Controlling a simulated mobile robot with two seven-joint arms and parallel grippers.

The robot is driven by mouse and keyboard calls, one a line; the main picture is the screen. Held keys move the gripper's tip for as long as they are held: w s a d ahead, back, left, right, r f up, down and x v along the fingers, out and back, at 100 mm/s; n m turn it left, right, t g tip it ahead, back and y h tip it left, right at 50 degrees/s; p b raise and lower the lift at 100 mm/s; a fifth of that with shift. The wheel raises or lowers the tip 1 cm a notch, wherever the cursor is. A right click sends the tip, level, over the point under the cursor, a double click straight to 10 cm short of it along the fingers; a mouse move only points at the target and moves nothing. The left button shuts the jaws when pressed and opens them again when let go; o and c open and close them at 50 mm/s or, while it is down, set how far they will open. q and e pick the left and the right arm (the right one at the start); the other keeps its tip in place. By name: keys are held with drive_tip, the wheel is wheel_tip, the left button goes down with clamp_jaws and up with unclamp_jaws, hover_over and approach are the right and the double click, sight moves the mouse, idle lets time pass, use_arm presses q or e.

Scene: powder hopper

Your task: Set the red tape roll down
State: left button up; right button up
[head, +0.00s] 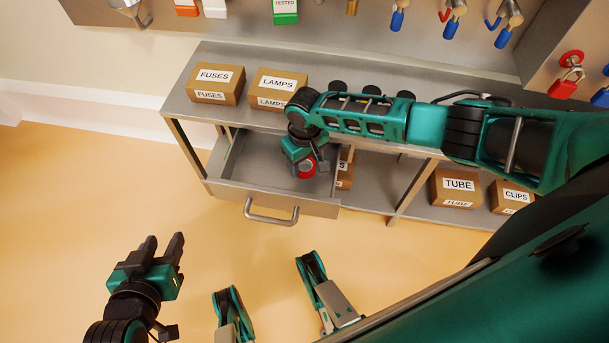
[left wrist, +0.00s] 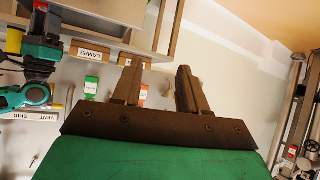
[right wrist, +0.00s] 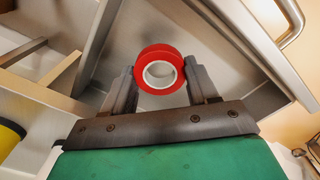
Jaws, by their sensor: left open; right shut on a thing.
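The red tape roll (head: 306,168) is held by my right gripper (head: 309,167) over the open drawer (head: 235,191) of the workbench. In the right wrist view the roll (right wrist: 160,52) shows its red outside and white core, between the two fingers of my right gripper (right wrist: 161,82). Behind it is the grey inside of the drawer (right wrist: 215,48). I cannot tell whether the roll touches the drawer floor. My left gripper (head: 163,245) is open and empty over the floor at the lower left, and its two fingers show apart in the left wrist view (left wrist: 157,88).
On the bench top (head: 335,72) stand a FUSES box (head: 214,84) and a LAMPS box (head: 276,88). The lower shelf (head: 372,185) holds a TUBE box (head: 455,188) and a CLIPS box (head: 511,196). The drawer handle (head: 270,214) sticks out in front.

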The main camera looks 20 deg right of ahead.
sight(305, 172)
drive_tip(key=shift+f, duration=0.6)
wheel_tip(305, 172, down, 4)
drive_tip(key=shift+r+b, duration=0.2)
drive_tip(key=shift+b, duration=0.95)
use_arm(q)
drive_tip(key=shift+w+d+f, duration=0.15)
drive_tip(key=shift+w+d, duration=0.1)
drive_tip(key=shift+d, duration=0.35)
use_arm(e)
drive_tip(key=shift+f, duration=0.1)
drive_tip(key=o, duration=1)
use_arm(q)
drive_tip(key=shift+a+f, duration=0.1)
drive_tip(key=shift+a, duration=0.05)
use_arm(e)
drive_tip(key=shift+o, duration=0.2)
